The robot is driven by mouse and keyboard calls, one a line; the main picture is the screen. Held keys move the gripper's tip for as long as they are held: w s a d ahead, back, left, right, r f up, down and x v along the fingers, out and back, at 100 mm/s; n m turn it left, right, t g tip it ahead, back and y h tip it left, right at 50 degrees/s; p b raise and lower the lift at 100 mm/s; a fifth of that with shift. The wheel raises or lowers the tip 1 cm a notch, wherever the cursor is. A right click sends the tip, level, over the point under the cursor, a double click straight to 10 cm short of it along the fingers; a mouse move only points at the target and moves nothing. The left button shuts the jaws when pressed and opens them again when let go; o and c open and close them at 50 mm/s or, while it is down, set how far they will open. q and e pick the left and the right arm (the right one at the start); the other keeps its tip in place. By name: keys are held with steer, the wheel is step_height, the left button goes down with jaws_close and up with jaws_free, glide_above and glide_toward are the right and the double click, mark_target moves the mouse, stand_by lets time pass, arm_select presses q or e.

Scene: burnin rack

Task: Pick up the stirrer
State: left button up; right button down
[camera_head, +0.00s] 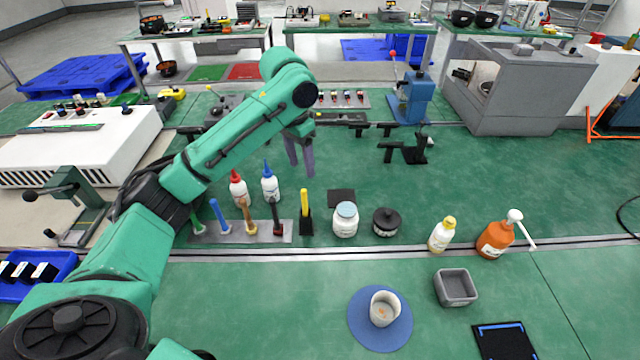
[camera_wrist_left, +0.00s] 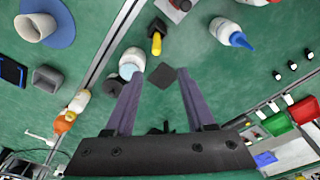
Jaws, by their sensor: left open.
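A yellow-handled upright tool (camera_head: 304,202) stands in a small black block (camera_head: 306,226); it may be the stirrer, but I cannot tell for certain. It also shows in the left wrist view (camera_wrist_left: 156,44), beyond the fingertips. My left gripper (camera_head: 301,174) hangs above the bench behind this tool, fingers down. It is open and empty, with both fingers apart in the left wrist view (camera_wrist_left: 160,74). A dark square mat (camera_head: 341,197) lies on the bench and shows between the fingertips in the left wrist view. My right gripper is not in view.
A rack (camera_head: 212,237) with several coloured handles is left of the yellow tool. Two squeeze bottles (camera_head: 238,188) (camera_head: 270,184) stand behind it. A white jar (camera_head: 345,223) and a black jar (camera_head: 385,223) stand right. A cup (camera_head: 384,308) sits on a blue disc (camera_head: 357,325) in front.

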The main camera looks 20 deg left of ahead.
arm_select(q)
steer(key=p, duration=0.2)
glide_toward(308, 211)
steer(key=f+p, duration=0.1)
steer(key=f, duration=0.2)
steer(key=w+f, duration=0.1)
steer(key=f, duration=0.2)
steer(key=shift+w+a+f+p, duration=0.15)
steer(key=shift+a+f+p, duration=0.05)
steer(key=shift+f+p, duration=0.2)
steer(key=shift+f, duration=0.15)
steer(key=shift+c, duration=1)
jaws_close()
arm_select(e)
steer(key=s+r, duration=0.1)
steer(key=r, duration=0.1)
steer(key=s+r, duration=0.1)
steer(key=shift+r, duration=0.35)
